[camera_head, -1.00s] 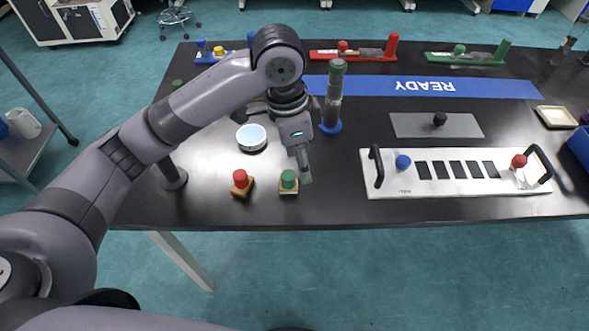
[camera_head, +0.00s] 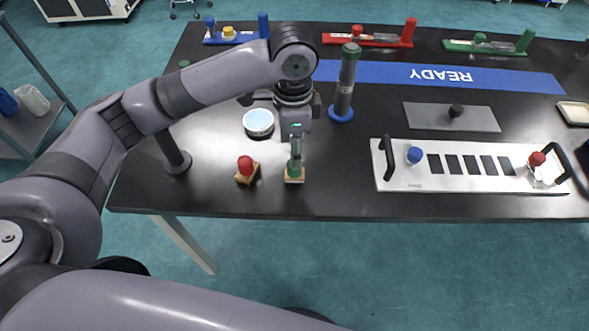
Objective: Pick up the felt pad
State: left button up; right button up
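No thing is marked as the felt pad, and I cannot tell for sure which one it is. Two small tan blocks with knobs stand near the front table edge: one with a green knob (camera_head: 294,175) and one with a red knob (camera_head: 246,168). My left gripper (camera_head: 296,158) points down directly over the green-knobbed block, its fingertips at the knob and partly covering it. The fingers are seen nearly edge-on, so their opening and any grip are unclear. The block appears to rest on the table. My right gripper is out of view.
A round white-topped dish (camera_head: 258,122) and a grey cylinder on a blue base (camera_head: 345,85) stand behind the blocks. A white tray with black handles (camera_head: 470,183) lies to the right. A grey plate (camera_head: 425,117) and a blue READY strip (camera_head: 390,73) lie farther back.

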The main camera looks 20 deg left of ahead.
pick_arm(q)
jog(key=shift+d+f, duration=0.1)
jog(key=shift+f, duration=3)
jog(key=shift+c, duration=0.2)
grip_shut()
